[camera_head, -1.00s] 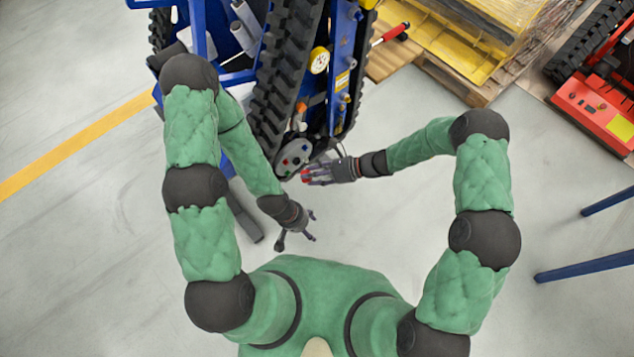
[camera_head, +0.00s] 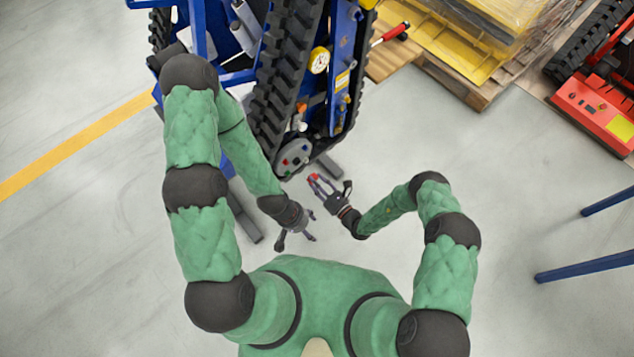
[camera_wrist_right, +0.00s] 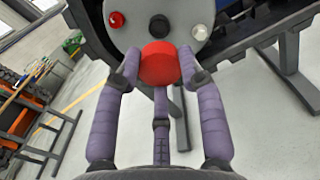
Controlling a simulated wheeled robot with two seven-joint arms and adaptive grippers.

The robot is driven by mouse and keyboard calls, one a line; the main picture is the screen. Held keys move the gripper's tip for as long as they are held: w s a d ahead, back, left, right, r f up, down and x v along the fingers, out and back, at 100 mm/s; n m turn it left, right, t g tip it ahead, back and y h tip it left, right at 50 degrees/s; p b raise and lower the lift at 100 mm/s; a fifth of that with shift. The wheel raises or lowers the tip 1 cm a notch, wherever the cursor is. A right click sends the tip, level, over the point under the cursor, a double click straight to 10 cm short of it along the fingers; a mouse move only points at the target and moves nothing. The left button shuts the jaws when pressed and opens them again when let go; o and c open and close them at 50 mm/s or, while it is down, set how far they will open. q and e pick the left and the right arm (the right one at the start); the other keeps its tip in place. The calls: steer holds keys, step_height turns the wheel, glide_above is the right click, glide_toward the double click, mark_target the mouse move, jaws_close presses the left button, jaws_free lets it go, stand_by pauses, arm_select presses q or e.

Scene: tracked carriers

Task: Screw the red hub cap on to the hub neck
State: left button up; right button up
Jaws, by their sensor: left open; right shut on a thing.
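The red hub cap (camera_wrist_right: 160,63) is between the fingers of my right gripper (camera_wrist_right: 160,75), which is shut on it. In the head view the red cap (camera_head: 314,178) shows at the fingertips of my right gripper (camera_head: 316,184), just below and right of the grey hub plate (camera_head: 293,158), apart from it. In the wrist view the hub plate (camera_wrist_right: 185,40) is behind the cap and bears a red, a black and a pale round piece. I cannot tell which is the hub neck. My left gripper (camera_head: 297,241) is open and empty, low over the floor, clear of the hub.
The black track (camera_head: 284,80) and blue frame of the carrier rise beyond the hub. A pallet (camera_head: 465,75) and a red machine (camera_head: 597,108) stand at the right. Blue legs (camera_head: 590,265) reach in at right. The floor between is clear.

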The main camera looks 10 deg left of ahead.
mark_target(298, 163)
stand_by(0.4)
steer(key=shift+b+x, duration=0.75)
steer(key=shift+x, duration=2.1)
steer(key=shift+b+x, duration=0.75)
steer(key=shift+x, duration=0.7)
steer(key=o, duration=0.9)
